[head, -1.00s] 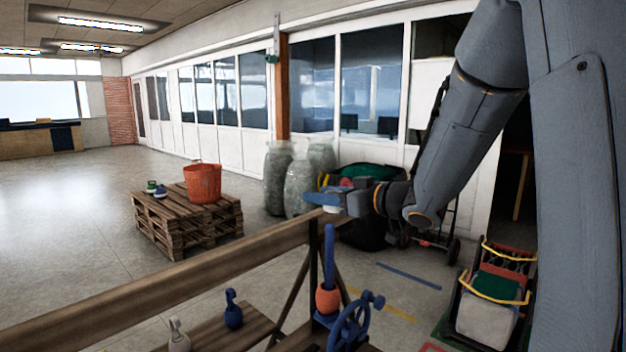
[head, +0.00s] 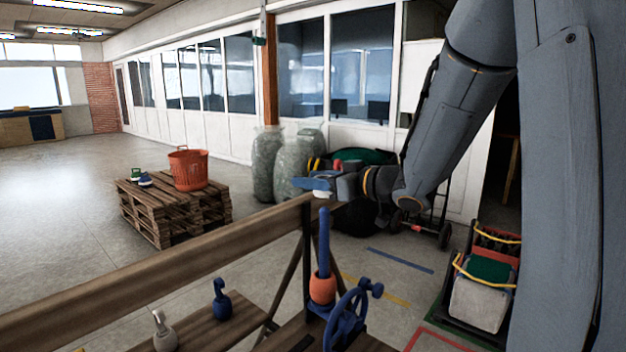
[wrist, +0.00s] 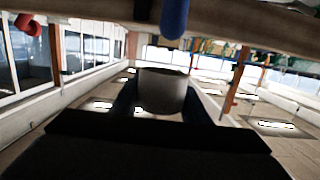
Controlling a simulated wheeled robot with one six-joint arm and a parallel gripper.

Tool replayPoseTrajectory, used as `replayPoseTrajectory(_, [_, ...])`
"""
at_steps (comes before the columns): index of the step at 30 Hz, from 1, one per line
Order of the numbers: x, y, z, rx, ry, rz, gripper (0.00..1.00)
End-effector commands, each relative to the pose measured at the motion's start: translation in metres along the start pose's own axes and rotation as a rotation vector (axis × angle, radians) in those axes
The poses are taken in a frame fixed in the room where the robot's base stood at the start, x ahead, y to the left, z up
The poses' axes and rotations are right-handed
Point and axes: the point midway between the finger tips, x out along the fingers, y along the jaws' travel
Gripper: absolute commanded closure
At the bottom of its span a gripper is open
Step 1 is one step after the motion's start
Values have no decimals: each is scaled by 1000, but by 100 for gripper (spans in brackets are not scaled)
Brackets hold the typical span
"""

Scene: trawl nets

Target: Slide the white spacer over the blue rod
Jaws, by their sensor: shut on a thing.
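The white spacer (head: 322,194) is held in my gripper (head: 314,185), which is shut on it. In the head view it shows just above the tip of the upright blue rod (head: 323,245). An orange rounded piece (head: 322,288) sits around the rod's lower end. In the wrist view the spacer (wrist: 162,92) looks grey in shadow between the fingers. The blue rod (wrist: 174,18) shows there at the top, a little right of the spacer's middle, with a gap between them. The spacer is off the rod.
A blue handwheel (head: 347,318) stands right of the rod's base. A long wooden beam (head: 160,270) runs behind the rod. A blue hook-like piece (head: 221,302) and a grey one (head: 163,332) stand on the lower plank. A pallet (head: 165,217) with an orange basket (head: 188,170) lies beyond.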

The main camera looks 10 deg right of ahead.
Motion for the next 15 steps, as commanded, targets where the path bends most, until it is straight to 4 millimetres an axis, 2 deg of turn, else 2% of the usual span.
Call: replayPoseTrajectory(15, [5,0,32,0,-1,-1,81])
